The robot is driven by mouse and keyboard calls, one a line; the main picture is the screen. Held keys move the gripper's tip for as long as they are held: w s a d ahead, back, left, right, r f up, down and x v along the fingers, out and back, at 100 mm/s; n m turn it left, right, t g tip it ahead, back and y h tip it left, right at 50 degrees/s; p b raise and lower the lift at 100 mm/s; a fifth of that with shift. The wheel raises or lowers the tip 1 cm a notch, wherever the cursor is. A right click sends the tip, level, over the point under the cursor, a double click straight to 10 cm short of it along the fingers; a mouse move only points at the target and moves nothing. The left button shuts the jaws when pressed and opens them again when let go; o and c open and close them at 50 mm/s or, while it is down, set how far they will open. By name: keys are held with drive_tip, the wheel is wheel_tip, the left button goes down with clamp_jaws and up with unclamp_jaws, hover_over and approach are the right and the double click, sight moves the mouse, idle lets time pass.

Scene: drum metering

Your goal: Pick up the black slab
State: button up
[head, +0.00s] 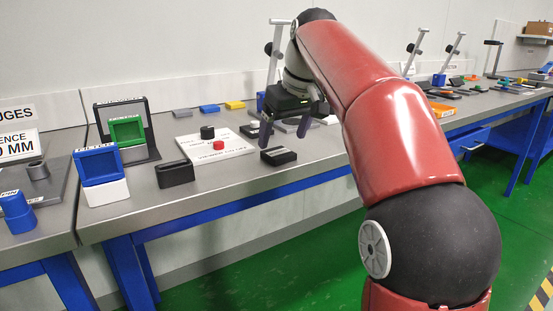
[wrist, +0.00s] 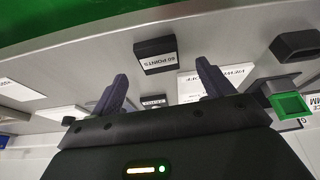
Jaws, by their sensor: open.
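A black slab (head: 278,156) lies flat on the grey bench near its front edge. In the wrist view the slab (wrist: 155,54) shows a white label on one side, beyond and between my fingertips. My gripper (head: 284,129) hangs above the bench, just above and behind the slab in the head view, fingers pointing down. In the wrist view the two dark fingers of my gripper (wrist: 163,84) are spread apart with nothing held between them.
A white board (head: 217,149) with a red button (head: 219,145) and a black knob lies left of the slab. A hollow black holder (head: 175,173), a blue bin (head: 100,164) and a green one (head: 127,131) stand further left. Small coloured blocks lie behind.

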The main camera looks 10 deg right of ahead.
sight(279, 153)
drive_tip(key=x, duration=0.4)
drive_tip(key=shift+d+f+b, duration=0.1)
drive_tip(key=shift+f+b, duration=0.05)
drive_tip(key=shift+b, duration=0.2)
drive_tip(key=shift+c, duration=0.4)
drive_tip(key=c, duration=1)
